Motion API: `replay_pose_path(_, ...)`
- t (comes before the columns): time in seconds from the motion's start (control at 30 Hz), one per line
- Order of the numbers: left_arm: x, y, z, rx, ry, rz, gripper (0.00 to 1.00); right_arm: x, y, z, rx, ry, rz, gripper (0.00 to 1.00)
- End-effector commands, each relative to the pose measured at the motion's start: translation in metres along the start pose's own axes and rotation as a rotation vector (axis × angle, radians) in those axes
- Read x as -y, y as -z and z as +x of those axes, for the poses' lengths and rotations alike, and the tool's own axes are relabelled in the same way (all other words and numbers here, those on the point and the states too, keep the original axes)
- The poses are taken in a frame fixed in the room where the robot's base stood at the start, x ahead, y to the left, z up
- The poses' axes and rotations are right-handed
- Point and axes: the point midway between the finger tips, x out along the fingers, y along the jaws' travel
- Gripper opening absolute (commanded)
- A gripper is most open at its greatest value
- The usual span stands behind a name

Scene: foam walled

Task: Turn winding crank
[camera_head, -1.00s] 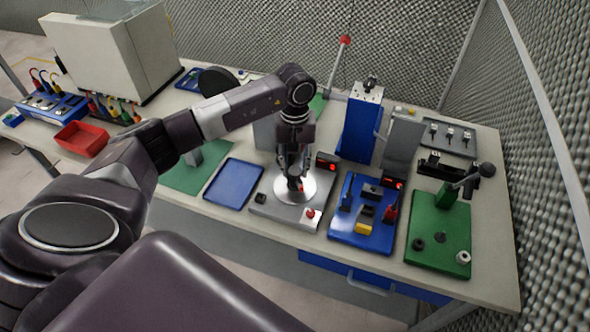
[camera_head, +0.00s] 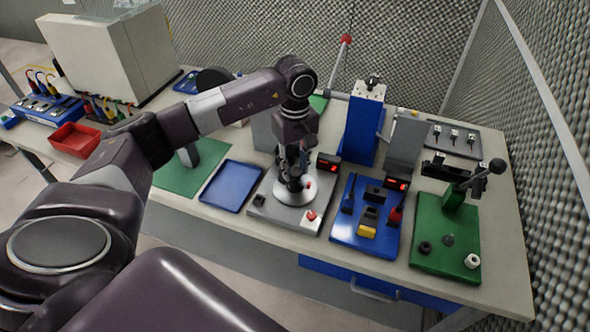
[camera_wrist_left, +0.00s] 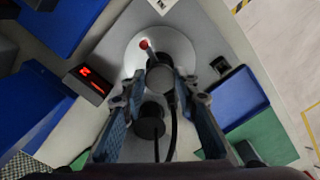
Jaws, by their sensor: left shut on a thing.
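The winding crank is a pale round disc (camera_head: 296,200) on a grey base plate (camera_head: 275,222) near the middle of the bench. It also shows in the left wrist view (camera_wrist_left: 182,52), with a small red mark (camera_wrist_left: 144,44) on it. A black crank knob (camera_wrist_left: 159,76) stands above the disc between the fingers of my left gripper (camera_wrist_left: 162,88). My left gripper (camera_head: 293,176) points down over the disc and is shut on the knob. The fingers partly hide the disc and crank arm in the head view. My right gripper is not in view.
A red-digit display (camera_head: 328,164) stands behind the plate, and a red button (camera_head: 311,216) sits at its front. A blue tray (camera_head: 231,187) lies to the left. A blue panel (camera_head: 366,238) and a green board with a lever (camera_head: 446,255) are to the right.

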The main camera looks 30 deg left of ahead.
Motion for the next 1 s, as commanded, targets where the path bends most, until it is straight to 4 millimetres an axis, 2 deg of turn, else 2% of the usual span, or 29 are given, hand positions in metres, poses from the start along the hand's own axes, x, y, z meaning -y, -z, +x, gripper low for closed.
replay_pose_path(1.0, -0.001, 0.002, -0.001, -0.002, -0.005, -0.508, 0.04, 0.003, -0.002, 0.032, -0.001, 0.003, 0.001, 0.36)
